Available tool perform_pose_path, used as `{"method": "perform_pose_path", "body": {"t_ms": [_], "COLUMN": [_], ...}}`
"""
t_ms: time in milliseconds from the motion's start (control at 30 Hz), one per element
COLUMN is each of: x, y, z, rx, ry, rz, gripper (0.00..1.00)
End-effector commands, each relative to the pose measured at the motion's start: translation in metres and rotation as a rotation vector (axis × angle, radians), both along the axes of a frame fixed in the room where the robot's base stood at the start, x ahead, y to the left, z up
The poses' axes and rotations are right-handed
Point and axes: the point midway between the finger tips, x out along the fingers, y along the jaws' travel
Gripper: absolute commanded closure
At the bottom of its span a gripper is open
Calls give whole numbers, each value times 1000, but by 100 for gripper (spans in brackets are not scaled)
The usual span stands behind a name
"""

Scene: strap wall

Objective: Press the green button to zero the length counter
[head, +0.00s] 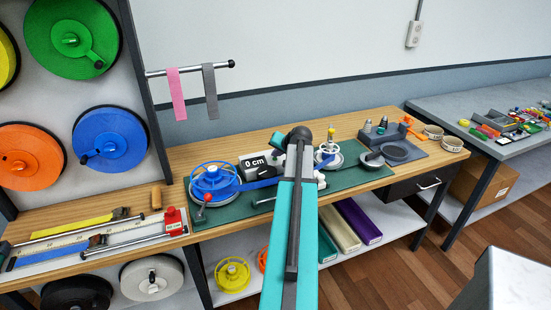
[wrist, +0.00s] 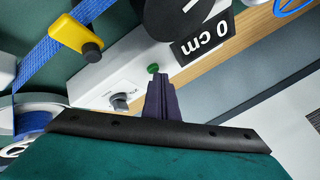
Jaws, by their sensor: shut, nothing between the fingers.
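The length counter shows a black display reading "0 cm" (head: 256,161) on the workbench in the head view. The display also shows upside down in the wrist view (wrist: 204,38). The small green button (wrist: 153,69) sits on the white counter housing (wrist: 130,72), beside a grey knob (wrist: 120,101). My gripper (wrist: 158,78) is shut and empty, its tips right at the green button. I cannot tell whether they touch it. In the head view my arm hides the button and my gripper cannot be made out.
A blue strap (wrist: 45,50) runs past a yellow clamp (wrist: 76,36) beside the counter. A blue reel (head: 214,182) stands left of the counter on the green mat (head: 222,215). A grey block with a round dish (head: 395,152) stands to the right.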

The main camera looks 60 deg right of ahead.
Motion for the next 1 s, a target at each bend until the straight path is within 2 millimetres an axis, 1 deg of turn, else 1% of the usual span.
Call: {"method": "perform_pose_path", "body": {"t_ms": [167, 500, 1000], "x": [0, 0, 1], "y": [0, 0, 0], "z": [-2, -1, 16], "rx": [1, 1, -1], "ry": [0, 1, 0], "rz": [1, 2, 1], "gripper": [100, 100, 100]}}
